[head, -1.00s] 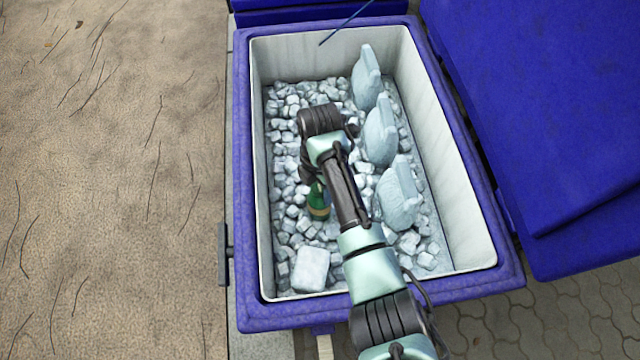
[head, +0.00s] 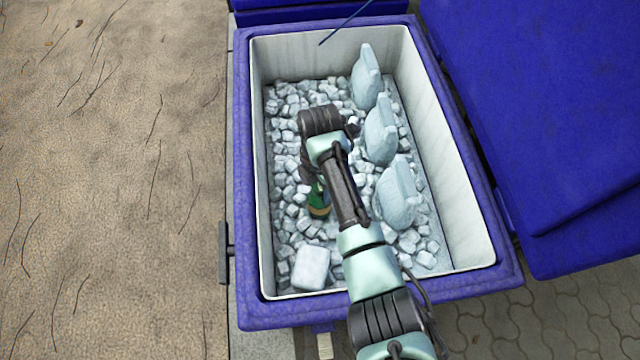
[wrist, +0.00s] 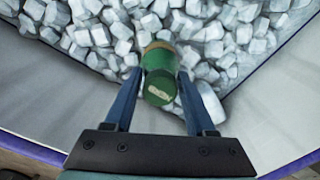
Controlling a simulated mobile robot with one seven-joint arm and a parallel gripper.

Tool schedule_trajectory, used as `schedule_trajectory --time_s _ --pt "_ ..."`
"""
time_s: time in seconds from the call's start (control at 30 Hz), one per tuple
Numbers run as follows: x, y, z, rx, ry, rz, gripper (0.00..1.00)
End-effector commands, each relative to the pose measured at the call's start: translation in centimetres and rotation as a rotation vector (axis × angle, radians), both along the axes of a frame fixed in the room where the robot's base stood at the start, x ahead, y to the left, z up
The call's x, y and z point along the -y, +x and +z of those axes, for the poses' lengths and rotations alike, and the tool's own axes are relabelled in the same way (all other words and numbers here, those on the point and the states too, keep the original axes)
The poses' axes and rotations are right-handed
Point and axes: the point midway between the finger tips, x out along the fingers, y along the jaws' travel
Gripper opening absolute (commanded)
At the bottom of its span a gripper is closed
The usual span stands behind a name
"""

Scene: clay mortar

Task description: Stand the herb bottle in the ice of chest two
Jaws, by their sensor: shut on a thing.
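The herb bottle (head: 319,200) is green with a tan band and shows partly beside my arm in the head view, over the ice. In the wrist view the green bottle (wrist: 159,82) sits between the two blue fingers of my gripper (wrist: 158,88), which is shut on it. The chest (head: 243,190) is blue with a white lining and stands open, with a bed of ice cubes (head: 290,100) inside. The bottle is at the ice; I cannot tell how deep its base sits. My arm hides part of the bottle and the gripper in the head view.
Several pale fish-shaped pieces (head: 380,130) stand in the ice along the right side. A larger white block (head: 310,268) lies at the near left. A blue lid (head: 540,110) is at the right. Bare ice lies left of my arm.

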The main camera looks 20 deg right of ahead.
Motion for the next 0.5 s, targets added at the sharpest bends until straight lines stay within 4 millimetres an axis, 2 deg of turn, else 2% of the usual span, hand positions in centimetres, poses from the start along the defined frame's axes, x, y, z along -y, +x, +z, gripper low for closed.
schedule_trajectory --time_s 0.47,0.5 --pt "0.01 0.03 -0.93 0.0 -0.001 0.0 0.0" --pt "0.02 0.04 -0.9 0.001 -0.001 0.0 0.59"
